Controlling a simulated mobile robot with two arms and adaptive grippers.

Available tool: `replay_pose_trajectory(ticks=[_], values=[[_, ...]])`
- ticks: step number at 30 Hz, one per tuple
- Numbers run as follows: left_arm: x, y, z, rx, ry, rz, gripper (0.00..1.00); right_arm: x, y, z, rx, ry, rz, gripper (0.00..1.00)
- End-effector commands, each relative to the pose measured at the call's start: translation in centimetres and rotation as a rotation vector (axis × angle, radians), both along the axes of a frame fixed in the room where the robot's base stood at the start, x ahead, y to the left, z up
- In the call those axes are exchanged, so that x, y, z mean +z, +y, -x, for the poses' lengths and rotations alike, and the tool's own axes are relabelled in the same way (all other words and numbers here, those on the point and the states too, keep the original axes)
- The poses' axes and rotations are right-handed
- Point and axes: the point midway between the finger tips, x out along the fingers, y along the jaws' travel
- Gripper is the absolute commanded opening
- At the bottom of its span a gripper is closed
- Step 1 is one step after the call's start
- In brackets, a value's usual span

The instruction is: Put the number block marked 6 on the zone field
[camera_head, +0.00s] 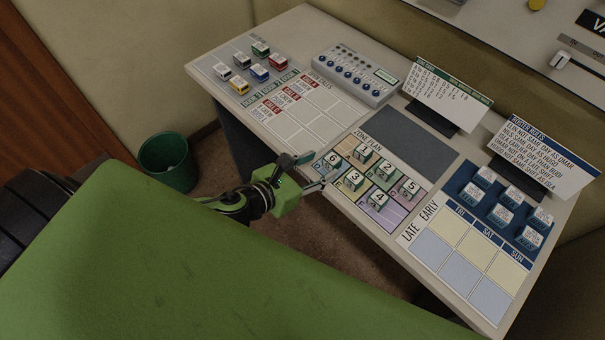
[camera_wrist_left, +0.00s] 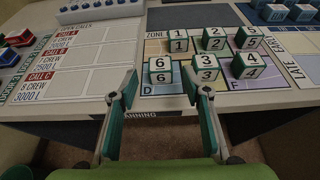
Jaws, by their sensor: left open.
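The number block marked 6 (camera_head: 333,160) is white and green and stands upright on the near-left part of the coloured zone plan (camera_head: 397,214), by the letter D. It also shows in the left wrist view (camera_wrist_left: 160,70). Blocks marked 1 (camera_head: 362,153), 2 (camera_head: 386,170), 3 (camera_head: 353,179), 4 (camera_head: 378,199) and 5 (camera_head: 409,188) stand on the same plan. My left gripper (camera_head: 317,170) is open and empty at the desk's front edge. In the left wrist view its fingertips (camera_wrist_left: 159,95) are spread wide, short of block 6. My right gripper is out of view.
Small toy vehicles (camera_head: 240,60) stand at the desk's far left. A switch box (camera_head: 355,76), an upright white card (camera_head: 447,94) and a roster card (camera_head: 543,158) stand along the back. Blue blocks (camera_head: 505,215) sit at the right. A dark grey pad (camera_head: 403,137) lies bare behind the plan.

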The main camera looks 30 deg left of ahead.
Motion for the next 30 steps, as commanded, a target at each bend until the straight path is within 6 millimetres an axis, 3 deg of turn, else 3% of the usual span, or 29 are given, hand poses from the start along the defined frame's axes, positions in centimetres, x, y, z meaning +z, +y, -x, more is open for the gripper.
replay_pose_trajectory(ticks=[3,9,23,26,29,30], values=[[0.6,0.8,2.3,-0.001,0.003,-0.002,0.44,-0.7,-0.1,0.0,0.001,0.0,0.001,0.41],[1.8,1.6,4.5,-0.001,0.002,0.0,0.44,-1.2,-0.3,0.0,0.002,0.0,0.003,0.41],[2.5,2.0,5.4,0.0,-0.001,0.001,0.44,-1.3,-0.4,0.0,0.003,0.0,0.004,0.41],[1.4,2.6,5.1,0.031,0.023,0.025,0.44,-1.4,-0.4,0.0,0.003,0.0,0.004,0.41],[-2.0,4.6,4.4,0.134,0.1,0.11,0.44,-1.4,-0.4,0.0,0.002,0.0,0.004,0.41],[-4.0,5.8,4.2,0.197,0.144,0.163,0.44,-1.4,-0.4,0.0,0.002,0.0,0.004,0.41]])
